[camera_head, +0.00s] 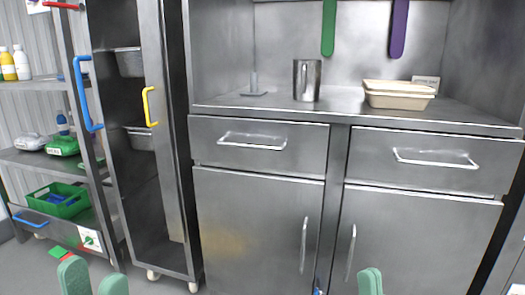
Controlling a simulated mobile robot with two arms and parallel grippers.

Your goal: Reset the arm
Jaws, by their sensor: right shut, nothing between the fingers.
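My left gripper (93,281) shows at the bottom left edge. Its two green fingertips stand apart with a gap between them, and nothing shows in the gap. My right gripper (370,281) shows at the bottom edge, right of the middle. Its green fingertips are together and hold nothing. Both grippers are low in the view, in front of the steel cabinet (258,225) and the shelves. The rest of both arms is out of view.
A steel cup (307,80) and beige trays (398,94) stand on the steel counter (345,110). A narrow open locker (158,215) with a yellow handle stands left of the cabinet. A shelf holds bottles and a green basket (60,201).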

